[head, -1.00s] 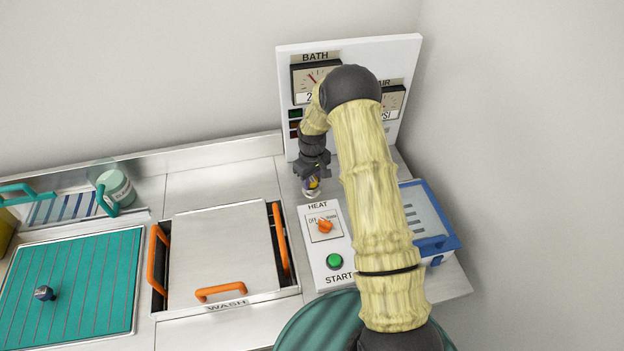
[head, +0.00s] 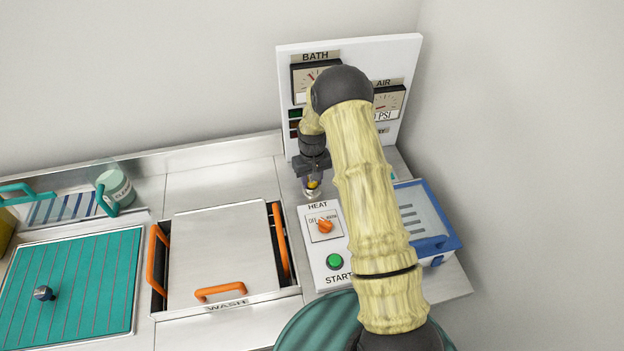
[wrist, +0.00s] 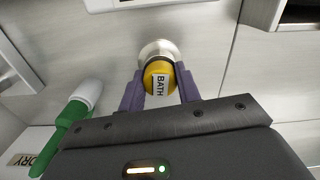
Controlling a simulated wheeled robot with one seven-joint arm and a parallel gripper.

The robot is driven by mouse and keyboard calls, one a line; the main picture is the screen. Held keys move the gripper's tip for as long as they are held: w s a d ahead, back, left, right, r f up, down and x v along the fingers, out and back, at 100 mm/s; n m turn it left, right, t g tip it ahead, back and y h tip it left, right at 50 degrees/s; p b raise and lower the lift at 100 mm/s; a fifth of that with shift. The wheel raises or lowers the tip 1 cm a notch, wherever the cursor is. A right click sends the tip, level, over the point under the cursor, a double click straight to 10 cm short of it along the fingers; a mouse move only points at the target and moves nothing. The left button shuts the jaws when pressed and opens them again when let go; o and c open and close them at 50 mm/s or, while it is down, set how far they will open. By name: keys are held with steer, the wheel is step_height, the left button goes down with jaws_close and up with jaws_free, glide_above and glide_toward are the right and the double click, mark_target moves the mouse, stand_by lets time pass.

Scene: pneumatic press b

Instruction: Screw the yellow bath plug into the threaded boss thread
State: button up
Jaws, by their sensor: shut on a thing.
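The yellow bath plug (wrist: 158,82), labelled BATH, is between the two purple fingers of my gripper (wrist: 160,92) in the wrist view. My gripper is shut on it. In the head view the plug (head: 313,184) shows as a small yellow spot under my gripper (head: 313,180). A round metal boss (wrist: 158,50) shows just beyond the plug in the wrist view, and its rim also shows below the plug in the head view (head: 312,194). The plug hides most of the boss, so I cannot tell whether the threads are engaged.
The control box (head: 335,283) with an orange HEAT knob (head: 325,226) and green START button (head: 334,261) stands close in front. The gauge panel (head: 345,55) rises behind. A blue-rimmed tray (head: 440,243) is at right. A green and white item (wrist: 75,115) lies at left in the wrist view.

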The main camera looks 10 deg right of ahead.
steer(key=shift+m, duration=0.6)
steer(key=shift+a+m, duration=0.1)
steer(key=shift+m, duration=0.7)
steer(key=shift+m, duration=0.9)
steer(key=o, duration=0.6)
steer(key=shift+c, duration=0.2)
